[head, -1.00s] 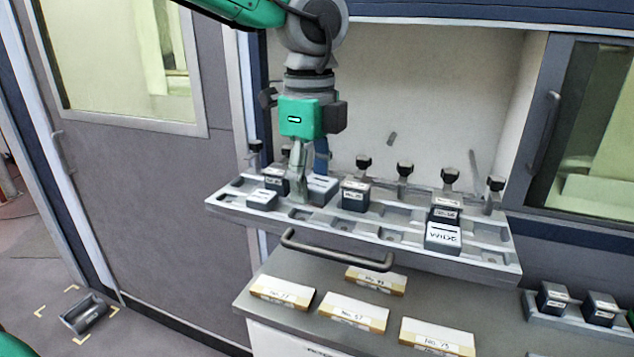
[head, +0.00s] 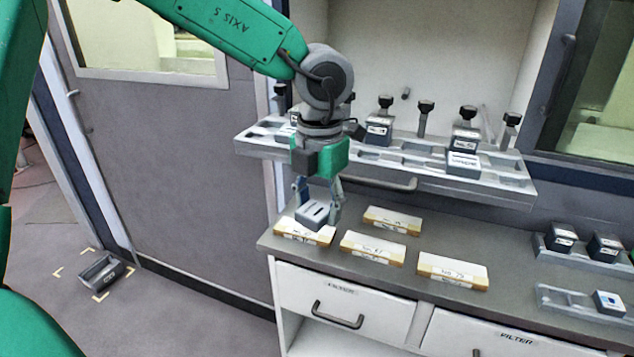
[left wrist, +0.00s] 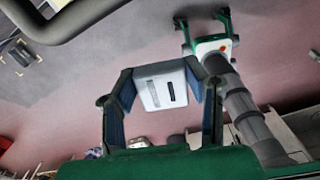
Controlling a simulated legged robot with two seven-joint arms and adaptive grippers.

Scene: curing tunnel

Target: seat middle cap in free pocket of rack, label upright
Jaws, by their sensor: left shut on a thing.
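My left gripper (head: 318,203) is shut on a light grey cap (head: 314,214) with a dark slot mark on its face. It holds the cap above the counter, in front of the long grey rack (head: 500,188). In the left wrist view the cap (left wrist: 162,86) sits between the two fingertips, its marked face towards the camera. The rack holds dark-bodied labelled caps (head: 378,131) and a pale-faced cap (head: 463,163), with several empty pockets between them. My arm hides part of its left end. My right gripper (left wrist: 207,32) shows in the left wrist view, fingers apart and empty.
Labelled boxes (head: 372,248) lie on the counter under the held cap. Smaller trays (head: 560,297) with caps stand at the right. A grey bin (head: 101,273) stands on the floor at left.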

